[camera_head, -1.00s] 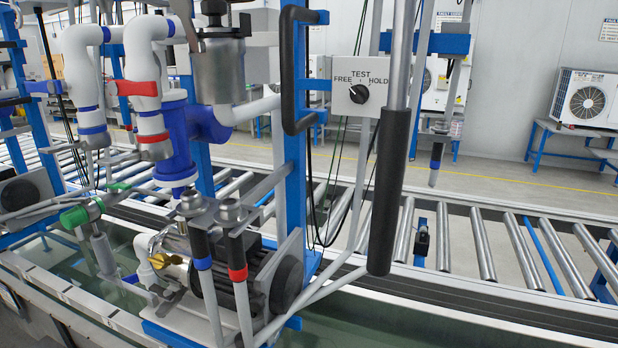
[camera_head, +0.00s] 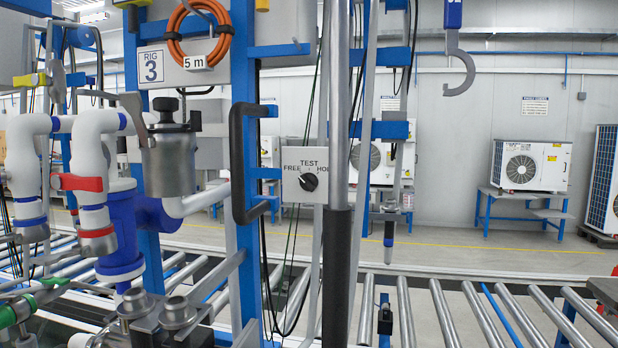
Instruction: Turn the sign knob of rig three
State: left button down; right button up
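The sign knob (camera_head: 309,182) is a small round black knob with a light pointer mark. It sits on a white sign plate (camera_head: 292,190) marked FREE, TEST and HOLD, left of centre. The pointer seems to lean up and left, but it is too small to read surely. A vertical bar with a dark grip (camera_head: 337,270) stands in front of the plate's right edge and partly hides HOLD. A RIG 3 label (camera_head: 151,67) is on the panel up and left. Neither of my grippers shows, and nothing is seen touching the knob.
A black bent handle (camera_head: 238,165) stands just left of the sign plate. A blue post and hanging cables are close by. Pipes and a metal canister (camera_head: 168,165) fill the left. A grey hook (camera_head: 460,75) hangs at upper right. A roller conveyor (camera_head: 448,312) runs behind.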

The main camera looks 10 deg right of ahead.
aim_at(308, 182)
jog(key=k, duration=1.3)
jog(key=z, duration=0.55)
jog(key=i, duration=1.05)
jog(key=u, duration=0.4)
